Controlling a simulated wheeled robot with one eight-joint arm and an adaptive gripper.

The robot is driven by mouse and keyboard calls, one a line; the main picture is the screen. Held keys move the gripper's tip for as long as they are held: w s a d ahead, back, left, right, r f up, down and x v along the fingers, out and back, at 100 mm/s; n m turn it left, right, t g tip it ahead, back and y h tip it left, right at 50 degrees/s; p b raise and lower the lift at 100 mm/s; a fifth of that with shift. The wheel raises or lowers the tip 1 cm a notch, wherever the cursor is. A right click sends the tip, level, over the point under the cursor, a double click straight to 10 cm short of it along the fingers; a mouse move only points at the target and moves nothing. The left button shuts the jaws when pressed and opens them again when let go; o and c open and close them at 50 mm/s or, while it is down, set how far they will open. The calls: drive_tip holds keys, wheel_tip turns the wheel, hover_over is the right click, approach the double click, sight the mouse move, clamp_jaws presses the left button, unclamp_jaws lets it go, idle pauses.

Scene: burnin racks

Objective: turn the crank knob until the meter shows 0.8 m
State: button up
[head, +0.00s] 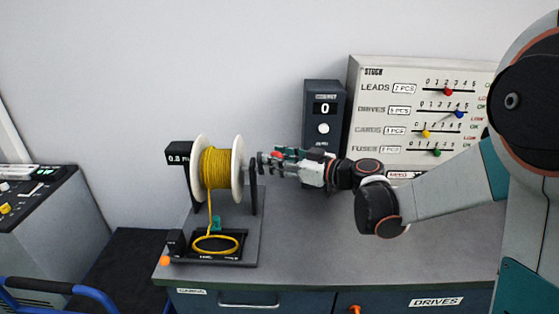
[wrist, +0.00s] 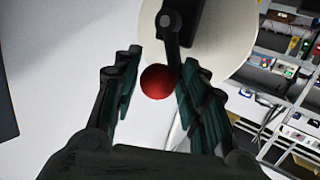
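The crank knob is a red ball (wrist: 158,82) in the wrist view, on a dark crank arm by the white spool flange. It also shows as a small red spot (head: 277,154) in the head view, right of the spool (head: 215,168) of yellow cord. My gripper (wrist: 160,62) is open, with its fingers on either side of the knob. A gap shows left of the knob; the right finger is very close, and I cannot tell if it touches. In the head view my gripper (head: 267,163) points left at the spool. The black meter (head: 178,155) has small white figures, hard to read.
The yellow cord runs down to a coil in a black tray (head: 247,256) on the bench. A black counter box (head: 325,115) showing 0 and a white board (head: 440,68) with sliders stand behind. The bench front right is clear (head: 340,255).

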drive_tip(key=c, duration=0.4)
drive_tip(key=shift+w+r, duration=0.15)
drive_tip(key=shift+w, duration=0.55)
drive_tip(key=shift+w+r, duration=0.15)
drive_tip(key=shift+w, duration=0.5)
drive_tip(key=o, duration=1.1)
drive_tip(key=shift+d, duration=0.1)
